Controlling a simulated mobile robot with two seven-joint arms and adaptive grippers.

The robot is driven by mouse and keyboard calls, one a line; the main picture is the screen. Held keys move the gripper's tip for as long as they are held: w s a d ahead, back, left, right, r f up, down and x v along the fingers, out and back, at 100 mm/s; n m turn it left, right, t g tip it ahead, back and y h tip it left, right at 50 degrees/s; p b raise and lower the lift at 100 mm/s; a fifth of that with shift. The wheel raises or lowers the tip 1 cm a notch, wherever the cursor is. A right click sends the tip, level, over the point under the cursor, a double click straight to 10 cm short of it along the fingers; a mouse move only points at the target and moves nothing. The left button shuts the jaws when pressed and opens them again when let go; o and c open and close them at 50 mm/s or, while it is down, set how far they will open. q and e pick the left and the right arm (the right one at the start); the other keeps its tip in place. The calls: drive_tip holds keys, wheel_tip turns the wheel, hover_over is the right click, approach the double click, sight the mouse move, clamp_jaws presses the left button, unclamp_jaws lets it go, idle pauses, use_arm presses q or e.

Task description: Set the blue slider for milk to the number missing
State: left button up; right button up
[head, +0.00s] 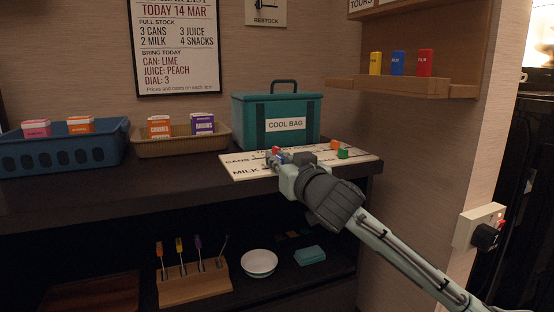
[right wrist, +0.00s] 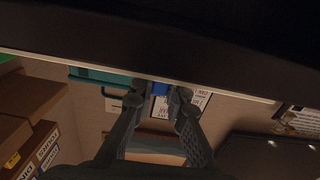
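The white slider board (head: 240,163) lies on the counter, with the words CANS and MILK at its left side. The MILK row is nearest the front; its numbers are too small or covered to read. My right gripper (head: 276,159) reaches over the board from the right and hides part of it. A small blue piece, likely the blue slider (right wrist: 160,89), shows between its fingertips in the right wrist view (right wrist: 160,97). Whether they touch it I cannot tell. My left gripper is not in view.
The teal cool bag (head: 253,124) stands behind the board. A stock poster (head: 178,45) hangs above, listing 2 MILK under full stock. A tan basket (head: 180,146) and blue basket (head: 65,155) hold cartons on the left. A wall shelf (head: 403,88) holds coloured packs at upper right.

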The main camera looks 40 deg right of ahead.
drive_tip(key=o, duration=0.4)
wheel_tip(320, 180, up, 10)
idle(0.5)
idle(0.3)
